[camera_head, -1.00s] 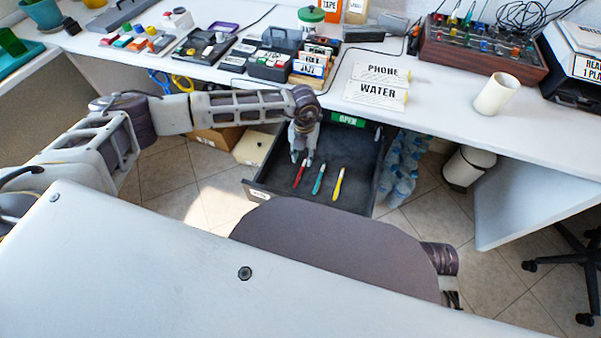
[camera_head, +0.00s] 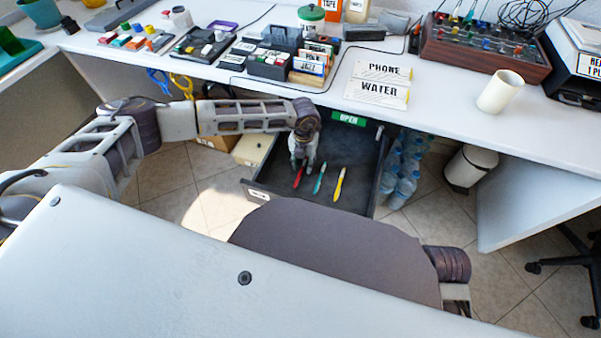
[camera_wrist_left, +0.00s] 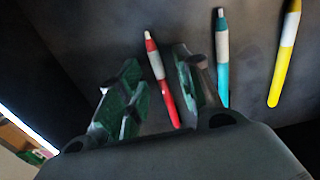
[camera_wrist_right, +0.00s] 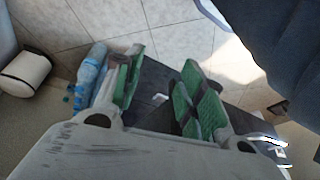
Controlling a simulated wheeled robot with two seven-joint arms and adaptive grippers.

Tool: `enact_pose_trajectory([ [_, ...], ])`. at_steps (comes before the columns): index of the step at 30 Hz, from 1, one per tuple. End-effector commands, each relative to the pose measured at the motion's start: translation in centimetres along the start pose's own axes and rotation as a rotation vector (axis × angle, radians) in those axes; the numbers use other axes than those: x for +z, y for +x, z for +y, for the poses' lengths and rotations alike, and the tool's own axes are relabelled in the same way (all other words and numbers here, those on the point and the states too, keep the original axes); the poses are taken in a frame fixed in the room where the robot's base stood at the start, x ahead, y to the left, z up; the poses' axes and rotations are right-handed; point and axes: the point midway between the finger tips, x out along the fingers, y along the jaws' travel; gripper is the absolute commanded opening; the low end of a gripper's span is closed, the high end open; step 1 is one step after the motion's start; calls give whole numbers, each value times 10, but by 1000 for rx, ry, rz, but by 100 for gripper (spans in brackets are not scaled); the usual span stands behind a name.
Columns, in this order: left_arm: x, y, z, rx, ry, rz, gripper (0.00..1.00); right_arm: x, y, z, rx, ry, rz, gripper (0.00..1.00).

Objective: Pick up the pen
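Three pens lie side by side in an open dark drawer (camera_head: 357,190): a red pen (camera_head: 298,178), a teal pen (camera_head: 319,180) and a yellow pen (camera_head: 339,184). My left gripper (camera_head: 302,166) is down in the drawer at the red pen. In the left wrist view the red pen (camera_wrist_left: 160,80) lies between the two open fingers, nearer the right one; I cannot tell if they touch it. The teal pen (camera_wrist_left: 222,60) and yellow pen (camera_wrist_left: 285,55) lie to the right.
Water bottles (camera_head: 403,170) stand right of the drawer. A white bin (camera_head: 468,167) stands further right.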

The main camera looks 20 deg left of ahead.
Motion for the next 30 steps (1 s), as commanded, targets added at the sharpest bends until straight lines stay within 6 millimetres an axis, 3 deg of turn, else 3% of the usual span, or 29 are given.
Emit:
enact_pose_trajectory([
  [4, 0, 0, 0, 0, 0, 0, 35, -1, 0, 0, 0, 0, 1, 40],
  [12, 0, 0, 0, 0, 0, 0, 0, -8, -1, 0, -1, 4, 14, 40],
  [23, 0, -1, 0, 0, 0, 0, 0, -11, -2, 0, -1, 7, 20, 40],
  [30, 0, -14, 0, 0, 0, 0, 0, -6, -3, 1, 3, 4, 6, 40],
])
